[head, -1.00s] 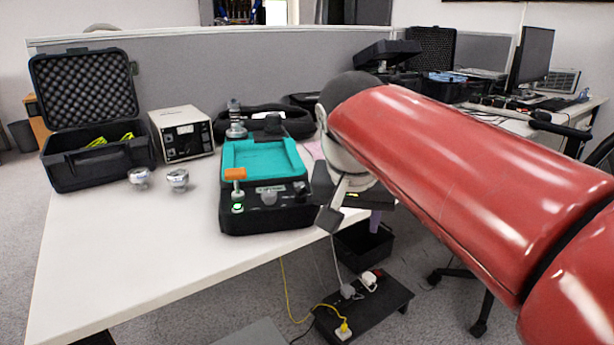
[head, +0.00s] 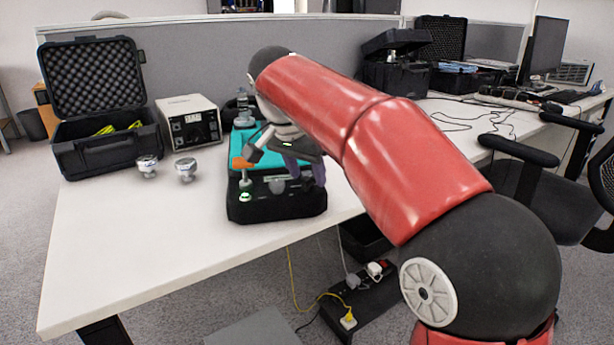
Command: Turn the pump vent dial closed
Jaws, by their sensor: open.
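The pump (head: 250,208) is a black case with a teal top, standing near the front edge of the white table. On its front panel are an orange-topped lever (head: 240,163), a green-lit button (head: 245,197) and a grey knob (head: 277,186); I cannot tell for sure which control is the vent dial. My gripper (head: 284,164) is over the pump's front part, one grey finger beside the orange lever and a purple part to the right. It is open and looks empty. My arm and gripper hide much of the teal top and the panel's right side.
An open foam-lined case (head: 105,150) and a grey-white meter box (head: 190,123) stand left of the pump. Two shiny metal pieces (head: 147,166) (head: 186,169) sit before them. The front-left tabletop (head: 130,230) is clear. An office chair (head: 545,180) is at right.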

